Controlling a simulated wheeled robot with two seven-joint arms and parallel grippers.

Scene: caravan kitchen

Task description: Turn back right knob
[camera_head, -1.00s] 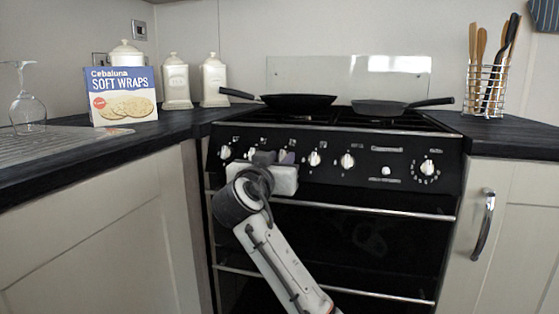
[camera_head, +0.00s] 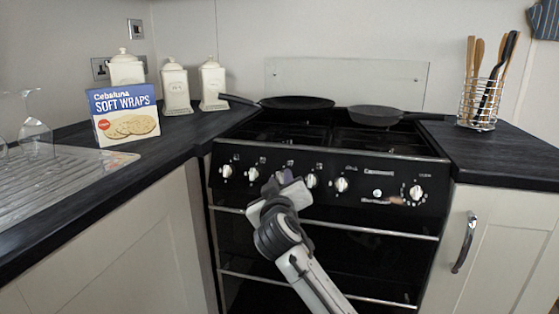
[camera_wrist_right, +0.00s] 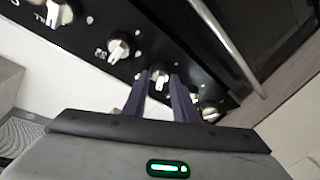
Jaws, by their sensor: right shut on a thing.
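The stove's front panel carries a row of white knobs. My right gripper (camera_head: 285,177) is at the panel, covering the third knob from the left in the head view. In the right wrist view, a white knob (camera_wrist_right: 160,78) sits between the two purple fingers of my right gripper (camera_wrist_right: 159,88), which is shut on it. Other knobs show to the left (camera_head: 227,171) and right (camera_head: 312,181) of the gripper. The labels are too small to tell which knob serves the back right burner. My left gripper is not in view.
The black stove (camera_head: 330,225) has oven handle bars below the knobs. A frying pan (camera_head: 297,103) and a second pan (camera_head: 376,114) sit on top. Counters flank it, with a soft wraps box (camera_head: 124,114), canisters (camera_head: 175,87) and a utensil rack (camera_head: 482,98).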

